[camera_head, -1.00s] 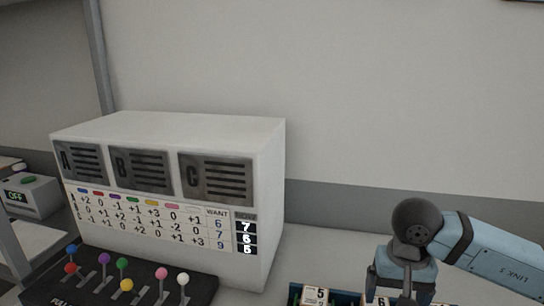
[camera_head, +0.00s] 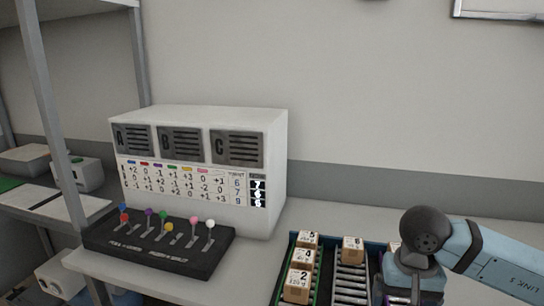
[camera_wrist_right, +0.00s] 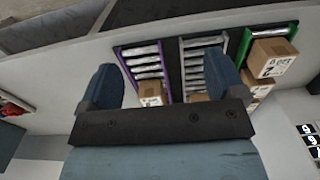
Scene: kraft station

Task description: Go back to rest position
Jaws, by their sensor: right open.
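My right arm comes in from the right in the head view, and its gripper (camera_head: 405,296) hangs over the right part of the roller tray, with its fingertips cut off or hidden at the bottom edge. In the right wrist view the gripper (camera_wrist_right: 162,68) has its two blue fingers wide apart with nothing held between them. Small cardboard boxes on the rollers show beyond the fingers, one (camera_wrist_right: 151,92) lying between them in the picture. My left gripper is not in view.
A white machine (camera_head: 273,165) with panels A, B and C stands on the counter. A black lever board (camera_head: 150,255) with several coloured knobs is before it. Numbered boxes (camera_head: 297,286) sit in the roller tray (camera_head: 322,270). Shelves stand at left. The counter between board and tray is clear.

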